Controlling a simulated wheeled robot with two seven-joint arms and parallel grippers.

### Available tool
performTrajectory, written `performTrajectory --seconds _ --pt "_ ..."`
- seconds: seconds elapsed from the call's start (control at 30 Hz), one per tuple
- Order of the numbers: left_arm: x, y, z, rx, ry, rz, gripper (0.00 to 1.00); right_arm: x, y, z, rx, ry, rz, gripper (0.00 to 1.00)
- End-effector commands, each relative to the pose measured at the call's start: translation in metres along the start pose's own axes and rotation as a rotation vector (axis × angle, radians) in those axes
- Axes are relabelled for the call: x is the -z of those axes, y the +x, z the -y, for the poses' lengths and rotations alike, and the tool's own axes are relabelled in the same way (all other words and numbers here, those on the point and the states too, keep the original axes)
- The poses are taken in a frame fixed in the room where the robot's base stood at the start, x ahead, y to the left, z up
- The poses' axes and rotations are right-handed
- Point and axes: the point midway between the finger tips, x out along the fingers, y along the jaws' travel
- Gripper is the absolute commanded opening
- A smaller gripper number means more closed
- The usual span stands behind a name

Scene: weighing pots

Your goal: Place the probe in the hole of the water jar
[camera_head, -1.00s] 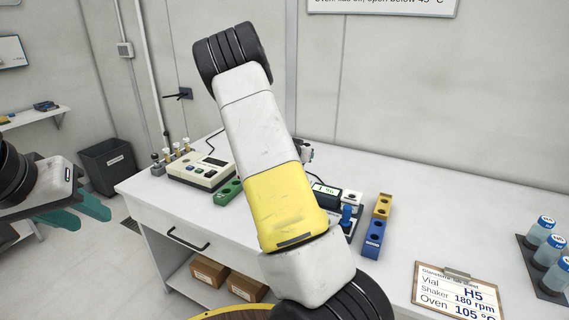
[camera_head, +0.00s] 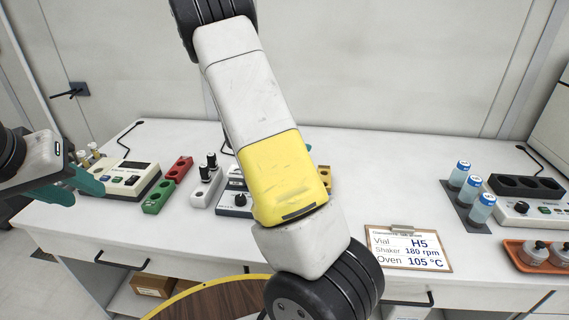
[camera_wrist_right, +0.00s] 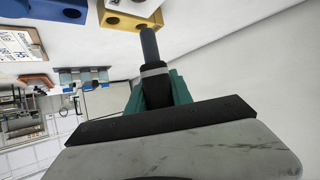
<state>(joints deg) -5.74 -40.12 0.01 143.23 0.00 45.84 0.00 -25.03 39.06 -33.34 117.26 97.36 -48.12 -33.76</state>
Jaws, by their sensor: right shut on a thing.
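In the right wrist view my right gripper (camera_wrist_right: 158,92) is shut on a dark grey probe (camera_wrist_right: 150,48) with a light band. The probe's far end overlaps the edge of a yellow block with round holes (camera_wrist_right: 125,23). I cannot tell whether it touches the block or enters a hole. In the head view my right arm crosses the middle and hides this gripper and the probe. My left gripper (camera_head: 75,186), with teal fingers apart, is empty at the left edge. I cannot make out which item is the water jar.
A meter box (camera_head: 125,180), green block (camera_head: 158,197), red block (camera_head: 178,169) and white holder with black-topped items (camera_head: 205,187) stand left of my arm.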

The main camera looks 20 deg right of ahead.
Motion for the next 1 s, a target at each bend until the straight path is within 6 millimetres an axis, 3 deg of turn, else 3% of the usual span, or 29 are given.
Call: performTrajectory --seconds 0.1,0.53,0.97,1.0 --pt "0.000 0.000 0.000 0.000 0.000 0.000 0.36 -0.020 0.012 -0.001 -0.003 -0.005 -0.002 0.00" --pt "0.000 0.000 0.000 0.000 0.000 0.000 0.36 -0.066 0.037 0.000 0.000 -0.004 -0.002 0.00" --pt "0.000 0.000 0.000 0.000 0.000 0.000 0.36 -0.073 0.041 0.000 0.001 0.000 0.000 0.00" --pt "0.000 0.000 0.000 0.000 0.000 0.000 0.36 -0.072 0.040 0.000 0.001 0.000 0.000 0.35"
